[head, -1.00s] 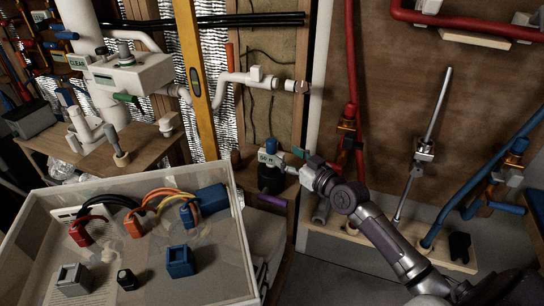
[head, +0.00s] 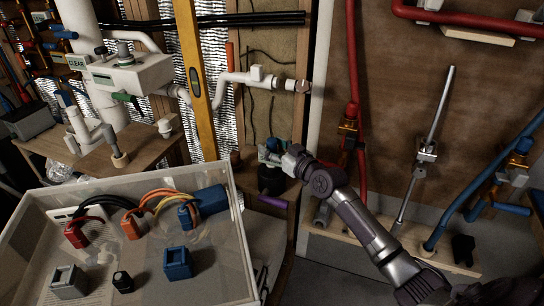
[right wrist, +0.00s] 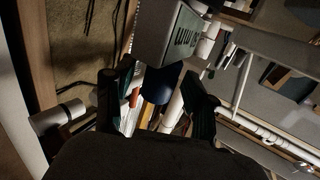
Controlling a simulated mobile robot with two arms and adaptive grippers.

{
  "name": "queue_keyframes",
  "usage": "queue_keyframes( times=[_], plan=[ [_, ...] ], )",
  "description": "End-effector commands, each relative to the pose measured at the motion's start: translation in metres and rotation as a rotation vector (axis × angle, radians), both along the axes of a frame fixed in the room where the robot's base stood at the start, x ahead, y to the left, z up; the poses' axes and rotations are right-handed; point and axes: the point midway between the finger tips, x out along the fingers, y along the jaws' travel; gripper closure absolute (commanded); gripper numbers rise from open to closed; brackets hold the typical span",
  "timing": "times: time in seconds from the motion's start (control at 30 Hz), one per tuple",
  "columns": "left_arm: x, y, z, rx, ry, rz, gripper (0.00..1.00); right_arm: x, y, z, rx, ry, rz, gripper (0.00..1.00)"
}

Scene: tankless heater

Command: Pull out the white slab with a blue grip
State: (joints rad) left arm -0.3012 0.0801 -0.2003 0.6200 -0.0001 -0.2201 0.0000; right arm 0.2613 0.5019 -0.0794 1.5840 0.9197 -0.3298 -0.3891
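I cannot clearly make out a whole white slab with a blue grip. In the right wrist view a dark blue piece (right wrist: 160,86) shows between and beyond my fingers; I cannot tell whether it is the grip. Pale narrow pieces beside it are too dark to identify. My right gripper (head: 274,154) is by the small wooden stand at the centre of the head view. In the right wrist view its two dark fingers (right wrist: 154,100) are apart, with no clear hold on anything. My left gripper is not in view.
A box with a readout (right wrist: 170,32) is close above my fingers in the wrist view. A black cylinder (head: 270,182) stands below my right gripper. A clear-walled bin (head: 243,250) with cables is at front left. Red pipes (head: 352,75) run on the right panel.

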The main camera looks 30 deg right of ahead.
Motion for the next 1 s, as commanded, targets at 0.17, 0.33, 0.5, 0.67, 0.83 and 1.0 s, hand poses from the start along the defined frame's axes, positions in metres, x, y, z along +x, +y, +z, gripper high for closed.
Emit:
queue_keyframes(
  times=[0.17, 0.33, 0.5, 0.67, 0.83, 1.0],
  plan=[
    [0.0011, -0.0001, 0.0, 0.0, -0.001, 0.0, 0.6, -0.0002, 0.0, 0.0, 0.0, 0.0, 0.0, 0.79],
    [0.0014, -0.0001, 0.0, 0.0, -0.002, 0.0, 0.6, -0.0002, 0.0, 0.0, 0.0, 0.0, 0.0, 1.0],
    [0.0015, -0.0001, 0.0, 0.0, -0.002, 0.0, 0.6, -0.0002, 0.0, 0.0003, 0.0, -0.001, 0.0, 1.0],
    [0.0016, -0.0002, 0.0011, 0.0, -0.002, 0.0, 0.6, -0.0002, -0.0001, 0.0014, 0.0, -0.001, 0.0, 1.0],
    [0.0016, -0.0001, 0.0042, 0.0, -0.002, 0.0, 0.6, -0.0002, -0.0001, 0.0049, 0.0, -0.001, 0.0, 1.0],
    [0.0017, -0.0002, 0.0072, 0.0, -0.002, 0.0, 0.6, -0.0002, 0.0, 0.0084, 0.0, -0.001, 0.0, 1.0]
  ],
)
